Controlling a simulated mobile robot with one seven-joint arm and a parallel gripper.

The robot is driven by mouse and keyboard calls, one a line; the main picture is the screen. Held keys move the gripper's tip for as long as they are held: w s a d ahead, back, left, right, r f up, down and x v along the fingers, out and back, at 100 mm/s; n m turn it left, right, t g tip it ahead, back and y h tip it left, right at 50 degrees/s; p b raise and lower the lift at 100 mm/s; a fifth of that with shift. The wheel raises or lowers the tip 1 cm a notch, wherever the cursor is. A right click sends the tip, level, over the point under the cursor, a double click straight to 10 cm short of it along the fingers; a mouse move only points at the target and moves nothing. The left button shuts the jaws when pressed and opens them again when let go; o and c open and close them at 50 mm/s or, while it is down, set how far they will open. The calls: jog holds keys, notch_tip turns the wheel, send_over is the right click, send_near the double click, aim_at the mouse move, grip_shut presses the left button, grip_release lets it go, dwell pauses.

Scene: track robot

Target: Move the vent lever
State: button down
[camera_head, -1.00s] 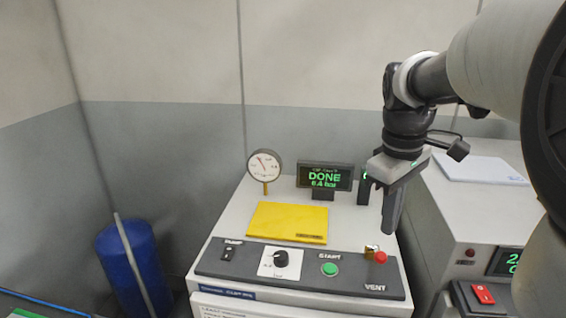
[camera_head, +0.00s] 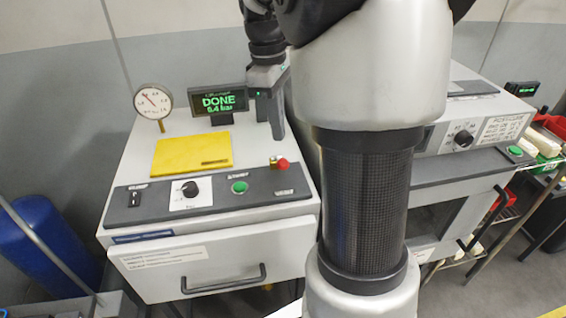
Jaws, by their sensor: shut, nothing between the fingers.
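The vent lever, a small brass fitting with a red knob (camera_head: 282,163), sits at the right end of the dark control strip (camera_head: 212,193) on the white machine. Its label lies just in front of it. My gripper (camera_head: 277,137) points down, shut and empty, above and behind the red knob. It appears apart from the knob, though the exact gap is hard to judge. My own arm covers the area to the right of the lever.
The display (camera_head: 218,101) reads DONE, 0.4 bar. A round gauge (camera_head: 153,101) and a yellow plate (camera_head: 191,152) stand left of my gripper. The strip also holds a black knob (camera_head: 189,189) and green button (camera_head: 239,187). Below is a drawer with a handle (camera_head: 224,285).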

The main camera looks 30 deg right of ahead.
aim_at(280, 161)
jog(key=shift+s+d+f+b, duration=0.1)
jog(key=shift+f+b, duration=1.05)
jog(key=shift+f, duration=0.3)
jog(key=shift+s+d+f+b, duration=0.1)
jog(key=shift+f+b, duration=1.05)
jog(key=shift+f, duration=0.25)
jog(key=shift+f, duration=0.15)
notch_tip(280, 161, down, 4)
jog(key=b, duration=0.2)
jog(key=shift+f+b, duration=0.1)
jog(key=shift+b, duration=0.25)
jog(key=shift+w+r+p, duration=0.1)
jog(key=shift+r+p, duration=0.15)
jog(key=shift+p, duration=0.05)
jog(key=shift+w+a+r+p, duration=0.2)
jog(key=shift+w+a+p, duration=0.3)
jog(key=shift+a, duration=0.05)
jog(key=shift+w+a+r+p, duration=0.2)
jog(key=shift+w+a+p, duration=0.25)
jog(key=shift+w+a, duration=0.05)
jog(key=shift+r, duration=0.1)
